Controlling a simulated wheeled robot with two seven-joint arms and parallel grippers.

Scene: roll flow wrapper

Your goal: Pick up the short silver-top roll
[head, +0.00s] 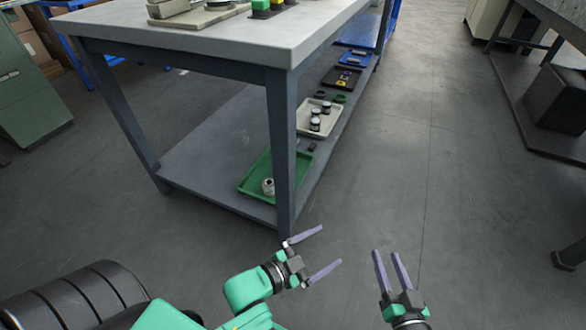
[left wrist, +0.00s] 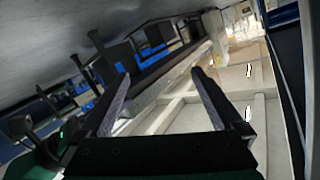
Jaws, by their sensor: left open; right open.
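Several small dark rolls with pale tops (head: 315,124) stand in a cream tray (head: 303,131) on the table's lower shelf in the head view. A pale, short roll (head: 268,187) sits in the green tray (head: 252,180) nearer to me on that shelf. At this size I cannot tell which one is the short silver-top roll. My left gripper (head: 331,245) is open and empty, in front of the near table leg and apart from the rolls. Its open fingers also show in the left wrist view (left wrist: 160,76), with no roll recognizable there. My right gripper (head: 386,254) is open and empty, further right over the floor.
The grey table leg (head: 282,150) stands between my left gripper and part of the green tray. The tabletop (head: 215,40) overhangs the lower shelf (head: 205,160). A black tray (head: 341,79) and a blue tray (head: 355,59) lie further back.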

